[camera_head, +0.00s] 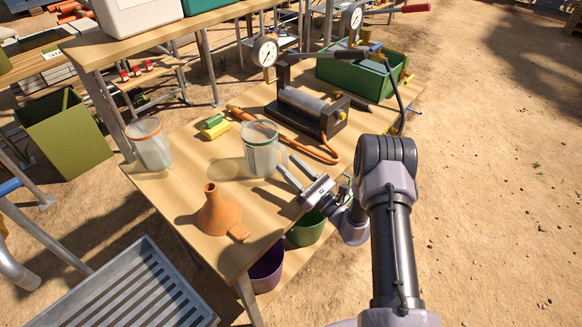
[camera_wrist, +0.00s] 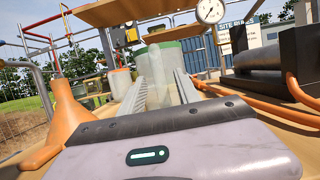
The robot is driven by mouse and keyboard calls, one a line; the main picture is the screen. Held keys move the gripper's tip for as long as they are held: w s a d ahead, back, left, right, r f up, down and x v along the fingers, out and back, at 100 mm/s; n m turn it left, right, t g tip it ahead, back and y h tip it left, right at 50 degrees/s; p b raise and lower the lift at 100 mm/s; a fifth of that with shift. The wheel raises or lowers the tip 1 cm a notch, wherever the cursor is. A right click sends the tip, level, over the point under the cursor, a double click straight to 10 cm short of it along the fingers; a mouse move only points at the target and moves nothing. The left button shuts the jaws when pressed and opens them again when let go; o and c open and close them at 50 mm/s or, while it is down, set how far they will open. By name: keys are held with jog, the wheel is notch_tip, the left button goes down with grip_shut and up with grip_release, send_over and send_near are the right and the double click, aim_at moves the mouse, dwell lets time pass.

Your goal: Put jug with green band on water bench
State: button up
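The clear jug with a green band (camera_head: 260,154) stands upright on the wooden table (camera_head: 185,205). My gripper (camera_head: 287,163) is low over the table at the jug's right, pointing toward it, with its two fingers apart and nothing held. In the wrist view the jug (camera_wrist: 168,62) stands ahead, between and beyond the fingertips (camera_wrist: 160,78). I cannot tell whether any finger touches it. A similar clear jug with an orange band (camera_head: 151,146) stands at the table's left edge. Which bench is the water bench cannot be told from any label.
An orange funnel-shaped flask (camera_head: 218,212) stands near the front. A green-yellow sponge (camera_head: 214,127) and a pump with an orange hose (camera_head: 312,108) lie behind. A raised wooden bench (camera_head: 100,48) with coolers (camera_head: 137,12) is behind left. A green bin (camera_head: 364,76) sits at the far end.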

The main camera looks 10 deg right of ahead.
jog(key=shift+r+p, duration=0.3)
jog(key=shift+p, duration=0.05)
jog(key=p+v, duration=0.1)
jog(key=v, duration=1.1)
jog(key=s+a+r+n+g+y, duration=0.2)
jog(key=a+r+n+g+y, duration=0.4)
jog(key=a+r+n+g, duration=0.4)
jog(key=s+a+r+n+g+h, duration=0.3)
jog(key=s+a+r+n+g, duration=0.4)
jog(key=s+r+g, duration=0.25)
jog(key=s+d+r+n+t+h, duration=0.25)
jog(key=s+n+h, duration=0.35)
jog(key=s+h, duration=0.5)
jog(key=d+r+t+h, duration=0.1)
jog(key=s+d+r+n+t, duration=0.1)
jog(key=t, duration=0.1)
jog(key=d+r+t+h, duration=0.1)
jog(key=d+t, duration=0.1)
jog(key=shift+s+r+n+h, duration=0.25)
jog(key=shift+r+n+h, duration=0.05)
jog(key=shift+r, duration=0.05)
